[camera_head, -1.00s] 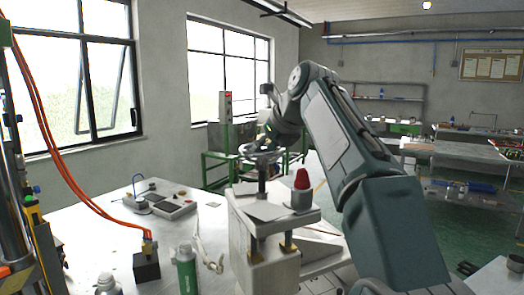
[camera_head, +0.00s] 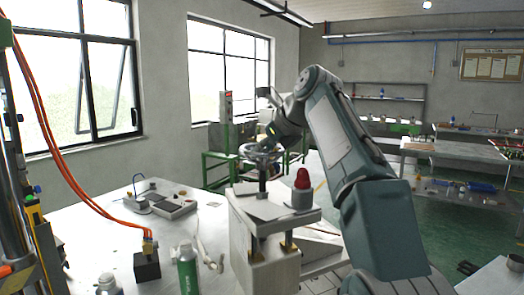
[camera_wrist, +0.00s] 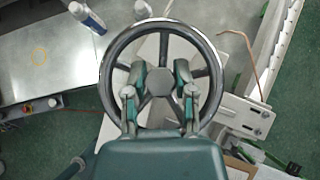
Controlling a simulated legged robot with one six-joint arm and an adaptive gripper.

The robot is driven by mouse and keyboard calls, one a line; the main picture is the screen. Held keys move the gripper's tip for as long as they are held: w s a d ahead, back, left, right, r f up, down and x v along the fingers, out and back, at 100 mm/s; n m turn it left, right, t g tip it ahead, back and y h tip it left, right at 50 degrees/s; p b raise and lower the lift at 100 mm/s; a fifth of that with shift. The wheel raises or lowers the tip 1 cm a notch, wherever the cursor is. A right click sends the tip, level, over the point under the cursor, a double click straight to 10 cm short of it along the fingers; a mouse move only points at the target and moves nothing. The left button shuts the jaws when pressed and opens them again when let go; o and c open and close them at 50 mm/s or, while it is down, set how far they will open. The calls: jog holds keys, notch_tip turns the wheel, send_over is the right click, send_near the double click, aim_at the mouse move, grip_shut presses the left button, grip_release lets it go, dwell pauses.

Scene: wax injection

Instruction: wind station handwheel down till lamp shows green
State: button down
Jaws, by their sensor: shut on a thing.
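The station handwheel (camera_head: 252,157) is a grey spoked wheel on a dark upright shaft above the station (camera_head: 270,272). It fills the middle of the wrist view, where its round rim (camera_wrist: 105,75) and spokes show. My gripper (camera_wrist: 160,76) is over the wheel's centre, with its fingers on either side of the hub, shut on the wheel. In the head view my gripper (camera_head: 268,143) is at the wheel from above, small and partly hidden. The lamp (camera_head: 302,179) on the station's top, right of the shaft, is red.
A green bottle (camera_head: 187,272), a black block with orange hoses (camera_head: 147,266) and a dark tray (camera_head: 174,208) stand on the white bench (camera_head: 95,235) left of the station. Benches and shelves stand farther back right, with green floor between.

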jog(key=shift+n+g+y, duration=0.5)
jog(key=shift+n+g, duration=0.1)
jog(key=shift+n, duration=0.4)
jog(key=c, duration=0.7)
grip_release()
jog(key=shift+r+m, duration=0.1)
jog(key=shift+m, duration=0.3)
